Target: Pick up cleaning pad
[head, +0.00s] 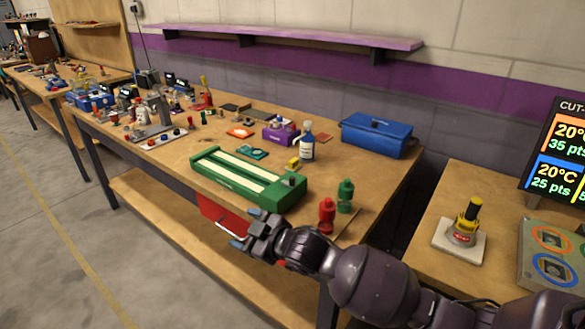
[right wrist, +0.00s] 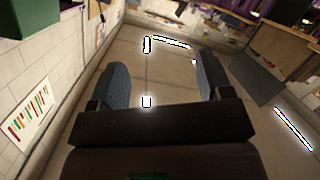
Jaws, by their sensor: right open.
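I cannot tell for sure which thing is the cleaning pad. Small flat pieces lie on the workbench (head: 215,178): an orange one (head: 240,132), a teal one (head: 252,152) and a reddish-brown one (head: 323,137). My right gripper (head: 246,229) is by the bench's front edge, in front of the green slot track (head: 250,183) and apart from the flat pieces. In the right wrist view its two fingers (right wrist: 163,82) are spread wide with nothing between them. My left gripper is not in view.
A blue toolbox (head: 377,135), a spray bottle (head: 307,143), a purple box (head: 281,132), and red (head: 326,215) and green (head: 345,196) bottles stand on the bench. A red bin (head: 221,216) is below its front edge. A purple shelf (head: 285,38) hangs above.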

